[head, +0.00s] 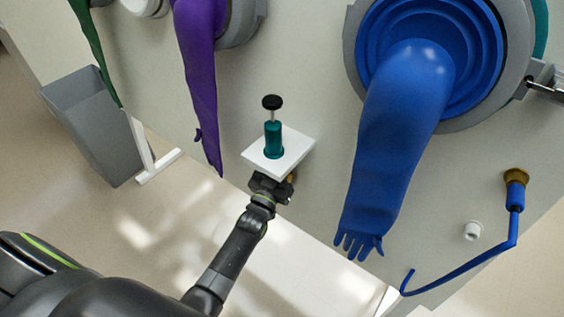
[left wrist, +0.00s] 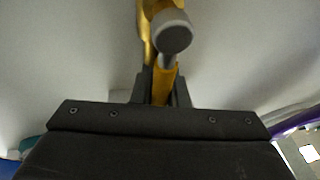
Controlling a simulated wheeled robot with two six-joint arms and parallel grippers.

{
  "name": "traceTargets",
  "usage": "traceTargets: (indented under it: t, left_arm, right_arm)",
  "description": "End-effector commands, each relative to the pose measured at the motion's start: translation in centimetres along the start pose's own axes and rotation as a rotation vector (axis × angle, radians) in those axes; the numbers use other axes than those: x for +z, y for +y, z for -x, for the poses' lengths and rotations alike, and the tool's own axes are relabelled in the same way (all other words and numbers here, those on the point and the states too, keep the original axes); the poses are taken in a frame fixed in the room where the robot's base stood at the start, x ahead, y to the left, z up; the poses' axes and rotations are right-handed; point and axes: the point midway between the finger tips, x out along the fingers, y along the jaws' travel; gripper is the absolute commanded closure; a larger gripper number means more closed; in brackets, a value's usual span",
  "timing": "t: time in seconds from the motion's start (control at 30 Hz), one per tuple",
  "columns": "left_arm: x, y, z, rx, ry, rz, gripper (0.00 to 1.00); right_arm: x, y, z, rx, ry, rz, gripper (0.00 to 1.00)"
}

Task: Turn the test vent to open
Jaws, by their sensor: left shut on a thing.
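The test vent's yellow lever (left wrist: 163,80) shows in the left wrist view, running up from between my left gripper's fingers (left wrist: 162,88). A round grey end piece (left wrist: 172,36) sits in front of a yellow body above it. My left gripper is shut on the lever. In the head view my left gripper (head: 270,186) is just below the white shelf on the panel. A small yellow part (head: 292,178) shows beside it; the shelf and gripper hide most of the vent. My right gripper is in neither view.
The white shelf (head: 298,152) holds a teal bottle (head: 273,140) with a black top. A blue glove (head: 392,135) hangs right, a purple glove (head: 199,80) left. A blue bent pipe (head: 480,260) and white stub (head: 473,230) are farther right. A grey bin (head: 98,125) stands left.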

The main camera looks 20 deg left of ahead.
Motion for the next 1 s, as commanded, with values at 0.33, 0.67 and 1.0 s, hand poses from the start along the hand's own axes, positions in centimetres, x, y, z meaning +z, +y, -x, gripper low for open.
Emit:
traceTargets:
  t: [0.33, 0.67, 1.0]
  left_arm:
    - [0.2, -0.1, 0.1, -0.002, -0.007, 0.004, 0.83]
    - [0.1, 0.0, 0.0, -0.001, -0.003, 0.002, 0.65]
    - [0.2, 0.0, 2.8, -0.002, -0.006, 0.003, 0.65]
  right_arm:
    - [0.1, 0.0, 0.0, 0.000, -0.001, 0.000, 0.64]
    - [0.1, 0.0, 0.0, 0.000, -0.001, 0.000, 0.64]
    - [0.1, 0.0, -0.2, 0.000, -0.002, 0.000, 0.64]
